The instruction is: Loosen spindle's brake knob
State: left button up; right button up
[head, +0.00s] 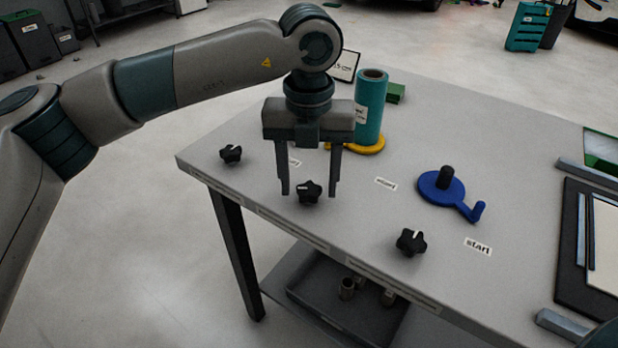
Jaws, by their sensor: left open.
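Three black star-shaped knobs stand along the near left edge of the grey table: a left knob (231,154), a middle knob (309,192) and a right knob (411,242). My left gripper (309,192) points down with its fingers apart, one on each side of the middle knob in the picture; I cannot tell whether they touch it. A teal vinyl roll (370,108) stands upright on a yellow disc (366,146) behind the gripper. A blue disc with a crank handle and a black post (441,187) is to the right. My right gripper is not in view.
The table (505,130) has small labels, one reading "start" (477,246). A green block (396,93) lies behind the roll. A dark framed panel (590,245) lies at the right. A tray with metal cylinders (347,289) is on the shelf below.

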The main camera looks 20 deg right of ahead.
aim_at(309, 188)
pick_arm(q)
notch_tip(309, 188, up, 17)
jog(key=shift+r, duration=0.2)
dwell(0.6)
dwell(0.3)
